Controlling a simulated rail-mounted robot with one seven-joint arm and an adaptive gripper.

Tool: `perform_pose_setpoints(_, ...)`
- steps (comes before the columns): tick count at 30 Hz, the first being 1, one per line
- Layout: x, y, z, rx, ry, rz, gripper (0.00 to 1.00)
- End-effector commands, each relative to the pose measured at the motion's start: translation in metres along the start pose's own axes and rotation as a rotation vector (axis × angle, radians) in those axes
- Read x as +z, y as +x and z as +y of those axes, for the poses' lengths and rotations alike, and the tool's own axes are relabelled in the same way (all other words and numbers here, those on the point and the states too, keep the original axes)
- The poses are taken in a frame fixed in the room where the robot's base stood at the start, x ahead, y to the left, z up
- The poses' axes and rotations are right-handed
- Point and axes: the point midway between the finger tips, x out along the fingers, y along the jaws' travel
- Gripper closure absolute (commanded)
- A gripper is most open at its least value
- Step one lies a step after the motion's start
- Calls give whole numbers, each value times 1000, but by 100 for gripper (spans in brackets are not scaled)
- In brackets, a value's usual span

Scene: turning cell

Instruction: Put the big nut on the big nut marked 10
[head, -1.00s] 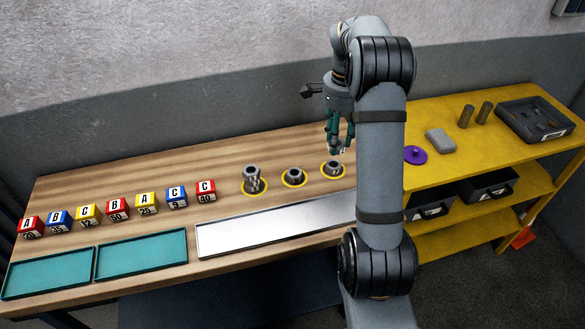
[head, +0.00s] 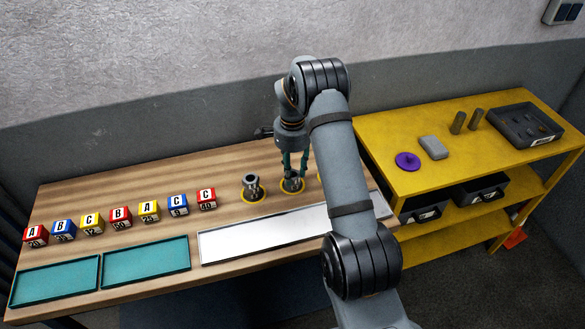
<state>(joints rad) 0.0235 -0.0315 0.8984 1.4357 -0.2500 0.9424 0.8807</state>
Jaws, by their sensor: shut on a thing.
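My gripper (head: 294,176) points down over the middle yellow ring (head: 292,190) on the wooden bench. It is shut on a grey metal nut (head: 292,184), low over that ring. I cannot tell whether the held nut touches something under it. Another grey nut-like piece (head: 252,185) stands in the left yellow ring (head: 243,197); it looks tall, and I cannot tell if it is one piece or a stack. The right yellow ring (head: 320,180) is mostly hidden behind my arm. No marking 10 is readable on any nut.
Several lettered cubes (head: 121,217) stand in a row at the left. Two teal trays (head: 146,262) and a silver tray (head: 265,236) lie along the front. A yellow shelf (head: 385,140) at the right holds a purple disc (head: 407,161), a grey block and a dark bin.

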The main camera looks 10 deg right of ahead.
Motion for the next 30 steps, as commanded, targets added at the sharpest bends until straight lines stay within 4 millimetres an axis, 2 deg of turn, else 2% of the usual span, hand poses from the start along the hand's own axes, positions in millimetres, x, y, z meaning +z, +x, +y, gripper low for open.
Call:
perform_pose_setpoints(10, 0, 5, 0, -1, 0, 0, 97)
perform_pose_setpoints(11, 0, 4, 0, -1, 0, 0, 64)
perform_pose_setpoints(20, 0, 3, 0, 0, -1, 0, 46)
perform_pose_setpoints(30, 0, -1, 0, -1, 0, 0, 46)
